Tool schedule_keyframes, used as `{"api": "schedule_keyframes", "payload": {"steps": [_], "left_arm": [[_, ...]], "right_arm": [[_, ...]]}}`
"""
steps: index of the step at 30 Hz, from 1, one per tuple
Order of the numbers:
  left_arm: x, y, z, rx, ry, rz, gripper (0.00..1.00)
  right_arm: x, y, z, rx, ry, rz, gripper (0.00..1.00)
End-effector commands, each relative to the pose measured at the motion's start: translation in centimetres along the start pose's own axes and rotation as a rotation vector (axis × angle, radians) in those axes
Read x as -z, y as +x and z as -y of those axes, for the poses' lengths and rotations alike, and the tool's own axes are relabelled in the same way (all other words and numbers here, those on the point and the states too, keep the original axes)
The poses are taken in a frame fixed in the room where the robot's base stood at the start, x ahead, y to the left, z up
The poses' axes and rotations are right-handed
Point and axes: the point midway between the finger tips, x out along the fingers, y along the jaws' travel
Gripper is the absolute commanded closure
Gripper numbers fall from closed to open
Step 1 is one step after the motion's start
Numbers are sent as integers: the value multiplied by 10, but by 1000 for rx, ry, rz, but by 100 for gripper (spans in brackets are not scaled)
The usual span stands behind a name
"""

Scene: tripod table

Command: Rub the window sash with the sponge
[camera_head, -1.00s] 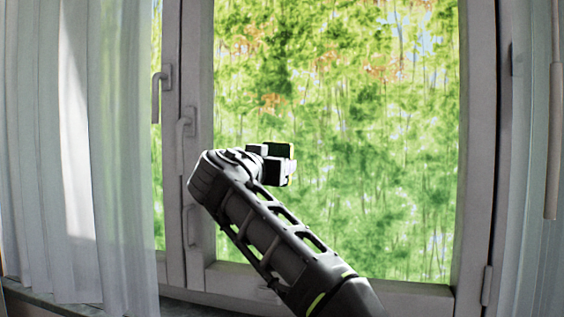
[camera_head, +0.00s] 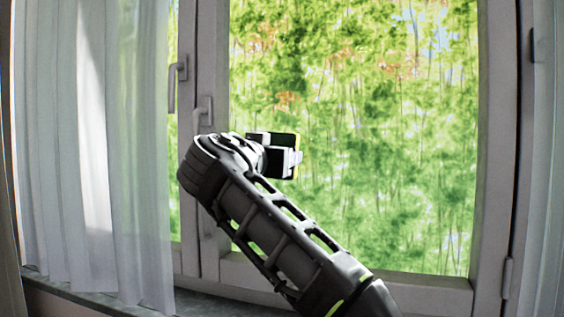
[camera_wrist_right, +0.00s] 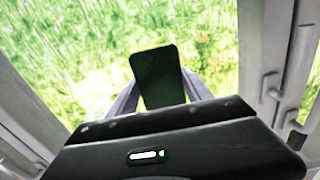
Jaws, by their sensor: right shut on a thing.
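The window sash (camera_head: 497,130) is a pale frame around a large pane with green trees behind it. My right arm reaches up from the lower right in the head view. My right gripper (camera_head: 279,150) is shut on the sponge (camera_head: 285,139), which is dark green with a yellow edge. In the right wrist view the sponge (camera_wrist_right: 158,78) stands out between the fingers, its dark face towards the camera and the pane behind it. I cannot tell whether the sponge touches the glass. My left gripper is not in view.
Grey window handles (camera_head: 203,112) stand left of the pane, partly behind my arm. A sheer white curtain (camera_head: 95,150) hangs at the left, and another (camera_head: 549,200) at the right edge. A grey sill (camera_head: 215,302) runs below.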

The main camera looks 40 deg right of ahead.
Motion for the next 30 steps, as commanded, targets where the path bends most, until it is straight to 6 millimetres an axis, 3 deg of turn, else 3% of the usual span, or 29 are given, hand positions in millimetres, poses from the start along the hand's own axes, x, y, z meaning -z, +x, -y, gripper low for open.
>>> {"api": "schedule_keyframes", "payload": {"steps": [14,24,30], "left_arm": [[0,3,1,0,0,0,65],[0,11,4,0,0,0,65],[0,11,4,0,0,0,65]], "right_arm": [[0,-8,-1,-1,0,0,75],[0,-33,-1,-1,1,-1,75],[1,-37,-1,-2,0,-1,75]]}}
